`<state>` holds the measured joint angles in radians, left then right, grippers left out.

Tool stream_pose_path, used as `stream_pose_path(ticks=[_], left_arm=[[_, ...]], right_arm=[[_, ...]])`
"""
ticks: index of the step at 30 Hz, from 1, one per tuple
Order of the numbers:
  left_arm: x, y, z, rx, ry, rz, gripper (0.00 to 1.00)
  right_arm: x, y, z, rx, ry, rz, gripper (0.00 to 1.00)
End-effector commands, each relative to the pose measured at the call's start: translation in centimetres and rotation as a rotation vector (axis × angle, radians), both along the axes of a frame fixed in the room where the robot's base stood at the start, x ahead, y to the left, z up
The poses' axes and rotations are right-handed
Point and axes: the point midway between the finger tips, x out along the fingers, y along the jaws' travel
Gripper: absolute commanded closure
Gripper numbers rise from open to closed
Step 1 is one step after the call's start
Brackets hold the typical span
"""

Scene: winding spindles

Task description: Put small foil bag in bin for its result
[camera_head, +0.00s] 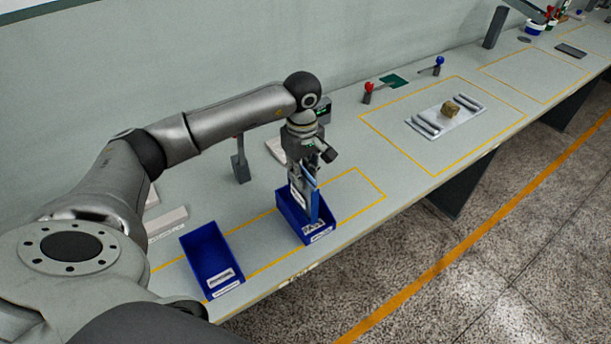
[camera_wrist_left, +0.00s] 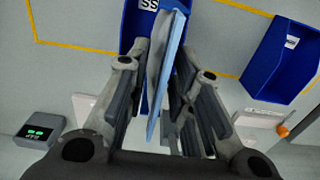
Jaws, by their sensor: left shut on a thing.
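My left gripper (camera_head: 304,188) points down over a blue bin (camera_head: 319,238) on the bench. It is shut on a thin light-blue foil bag (camera_head: 313,198), which hangs edge-on between the fingers, its lower part within the bin's outline. In the left wrist view the foil bag (camera_wrist_left: 166,62) sits between the two fingers (camera_wrist_left: 166,85), with the blue bin (camera_wrist_left: 133,22) behind it. A second blue bin (camera_head: 207,252) stands to the left, with a label on its front; it looks empty. The label texts are too small to read surely. My right gripper is not in view.
A small device with a green display (camera_wrist_left: 40,130) stands near the gripper. A grey tray with rollers and a brown lump (camera_head: 450,110) lies farther right in a yellow outline. Red (camera_head: 368,90) and blue (camera_head: 438,64) knobbed levers stand behind it. The bench edge is in front.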

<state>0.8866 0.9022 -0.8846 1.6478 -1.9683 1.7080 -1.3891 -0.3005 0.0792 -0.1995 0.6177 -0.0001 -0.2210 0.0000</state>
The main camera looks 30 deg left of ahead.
Motion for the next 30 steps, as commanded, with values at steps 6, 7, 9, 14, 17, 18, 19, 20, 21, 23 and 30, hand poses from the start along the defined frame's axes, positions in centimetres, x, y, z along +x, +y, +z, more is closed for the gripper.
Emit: stream_pose_path(ticks=[6,7,9,14,17,18,19,20,21,23,30], left_arm=[[1.0,0.1,-1.2,-0.002,0.001,0.0,1.0],[1.2,0.1,-1.4,-0.001,0.002,0.0,1.0],[1.3,0.1,-2.0,0.0,0.004,0.001,1.0],[1.3,0.1,-3.9,-0.002,0.003,0.001,1.0],[1.4,0.2,-4.5,-0.001,0.0,0.001,1.0],[1.4,0.2,-4.7,0.0,-0.001,0.0,1.0],[1.4,0.2,-4.7,0.0,-0.001,0.0,1.0],[1.4,0.2,-4.7,0.0,-0.001,0.0,1.0],[1.4,0.2,-4.7,0.0,-0.001,0.0,1.0],[1.4,0.2,-4.7,0.0,-0.001,0.0,1.0],[1.4,0.2,-5.0,0.0,-0.001,0.0,0.7]], right_arm=[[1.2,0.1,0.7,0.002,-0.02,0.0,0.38],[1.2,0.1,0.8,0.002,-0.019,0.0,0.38],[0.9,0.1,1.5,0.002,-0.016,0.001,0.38],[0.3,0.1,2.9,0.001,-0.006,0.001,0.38],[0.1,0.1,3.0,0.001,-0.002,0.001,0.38],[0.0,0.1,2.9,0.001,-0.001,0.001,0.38],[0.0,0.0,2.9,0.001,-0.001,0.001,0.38],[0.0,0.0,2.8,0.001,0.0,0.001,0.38],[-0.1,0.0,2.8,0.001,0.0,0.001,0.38],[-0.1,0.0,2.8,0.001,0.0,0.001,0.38],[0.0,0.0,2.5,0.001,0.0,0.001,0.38]])
